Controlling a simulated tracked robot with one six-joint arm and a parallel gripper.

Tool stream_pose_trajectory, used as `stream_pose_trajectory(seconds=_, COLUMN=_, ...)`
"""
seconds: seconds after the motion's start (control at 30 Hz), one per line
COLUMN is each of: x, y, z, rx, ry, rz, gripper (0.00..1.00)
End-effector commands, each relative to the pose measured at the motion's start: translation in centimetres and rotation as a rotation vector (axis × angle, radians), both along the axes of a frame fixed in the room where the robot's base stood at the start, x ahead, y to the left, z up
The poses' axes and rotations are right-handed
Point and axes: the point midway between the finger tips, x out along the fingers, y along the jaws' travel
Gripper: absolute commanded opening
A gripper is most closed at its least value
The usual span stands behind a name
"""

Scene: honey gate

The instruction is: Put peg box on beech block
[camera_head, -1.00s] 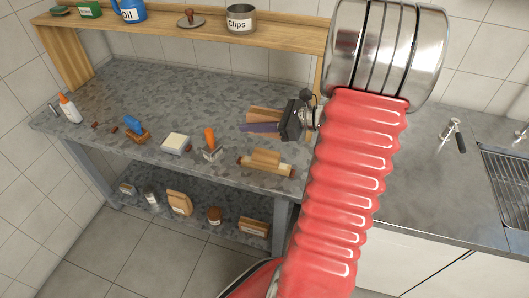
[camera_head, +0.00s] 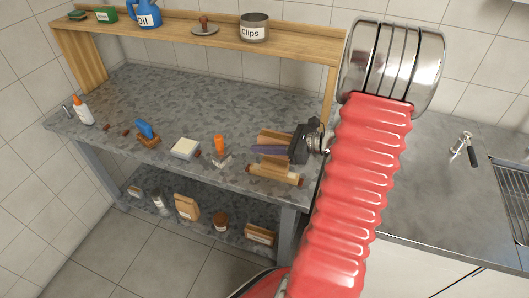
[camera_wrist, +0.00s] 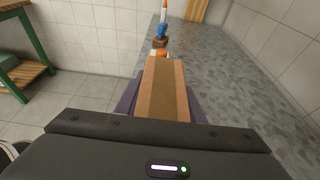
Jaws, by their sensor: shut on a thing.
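My gripper (camera_head: 270,151) is shut on a long wooden box, which I take to be the peg box (camera_head: 275,136). In the wrist view the peg box (camera_wrist: 166,88) lies lengthwise between the purple fingers, tan with a browner middle. A pale stepped wooden piece, which I take to be the beech block (camera_head: 274,174), sits near the bench's front edge, with reddish ends low down. The gripper and box are over or just behind it in the head view, and the fingers partly cover its top. I cannot tell whether box and block touch.
On the bench (camera_head: 200,105), left of the block, are an orange-topped tool (camera_head: 219,145), a pale box (camera_head: 185,148), a blue-topped tool (camera_head: 146,131) and a bottle (camera_head: 83,111). A wooden shelf (camera_head: 220,40) stands behind, bearing a Clips tin (camera_head: 254,28). The bench's back middle is clear.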

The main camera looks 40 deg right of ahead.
Motion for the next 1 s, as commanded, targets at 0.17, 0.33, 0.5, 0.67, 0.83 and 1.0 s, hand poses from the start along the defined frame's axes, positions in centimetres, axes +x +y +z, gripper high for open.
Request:
stream_pose_trajectory(seconds=0.17, x=0.0, y=0.0, z=0.0, rx=-0.001, ry=0.0, rz=0.0, gripper=0.07)
stream_pose_trajectory(seconds=0.33, x=0.0, y=0.0, z=-0.5, rx=0.001, ry=0.001, rz=0.001, gripper=0.07)
stream_pose_trajectory(seconds=0.5, x=0.0, y=0.0, z=-2.5, rx=0.003, ry=0.001, rz=0.0, gripper=0.07)
stream_pose_trajectory(seconds=0.67, x=0.0, y=0.0, z=-3.9, rx=0.002, ry=0.0, rz=0.001, gripper=0.07)
stream_pose_trajectory(seconds=0.83, x=0.0, y=0.0, z=-4.1, rx=0.0, ry=-0.001, rz=0.0, gripper=0.07)
stream_pose_trajectory(seconds=1.0, x=0.0, y=0.0, z=-4.2, rx=0.0, ry=-0.001, rz=0.0, gripper=0.07)
